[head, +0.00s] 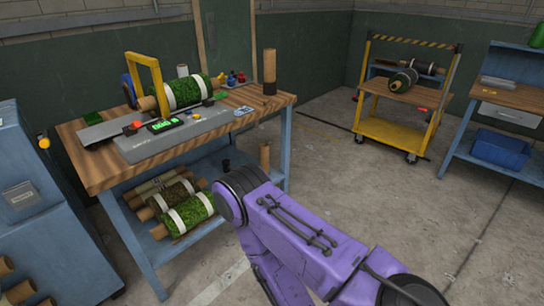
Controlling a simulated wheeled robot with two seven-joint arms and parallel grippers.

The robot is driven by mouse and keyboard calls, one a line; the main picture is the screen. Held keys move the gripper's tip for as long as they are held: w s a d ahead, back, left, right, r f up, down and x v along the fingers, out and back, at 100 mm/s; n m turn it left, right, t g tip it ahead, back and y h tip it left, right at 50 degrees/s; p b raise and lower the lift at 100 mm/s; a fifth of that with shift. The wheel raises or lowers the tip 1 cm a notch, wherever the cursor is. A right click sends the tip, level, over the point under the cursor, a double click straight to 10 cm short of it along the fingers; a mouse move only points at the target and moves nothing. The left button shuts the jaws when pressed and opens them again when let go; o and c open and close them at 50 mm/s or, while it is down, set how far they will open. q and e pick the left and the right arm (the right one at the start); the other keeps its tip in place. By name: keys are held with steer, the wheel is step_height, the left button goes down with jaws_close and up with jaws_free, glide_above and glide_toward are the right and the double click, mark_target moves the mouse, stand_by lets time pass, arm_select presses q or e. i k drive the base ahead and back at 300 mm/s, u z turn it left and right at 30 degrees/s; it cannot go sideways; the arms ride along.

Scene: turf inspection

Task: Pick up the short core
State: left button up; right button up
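A brown cardboard core (269,66) stands upright on the right end of the wooden workbench (100,171); its lower end is dark. Another upright brown core (265,156) shows lower down, near the bench's right legs, and looks shorter; its lower part is hidden behind my purple arm. I cannot tell for sure which one is the short core. The purple arm comes in from the lower right and bends in front of the bench's lower shelf. Its gripper is out of the picture. My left gripper is not in view either.
A green turf roll (186,93) lies on the bench beside a yellow frame (146,60). More rolls (190,213) lie on the lower shelf. A blue cabinet (40,200) stands at left, a yellow cart (395,131) at back right. The floor between is clear.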

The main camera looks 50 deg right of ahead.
mark_target(264, 160)
steer(key=z, duration=0.85)
steer(key=i, duration=0.35)
steer(key=z, duration=0.9)
steer(key=i, duration=0.4)
steer(key=z, duration=0.6)
steer(key=i, duration=1.55)
steer(key=u, duration=0.7)
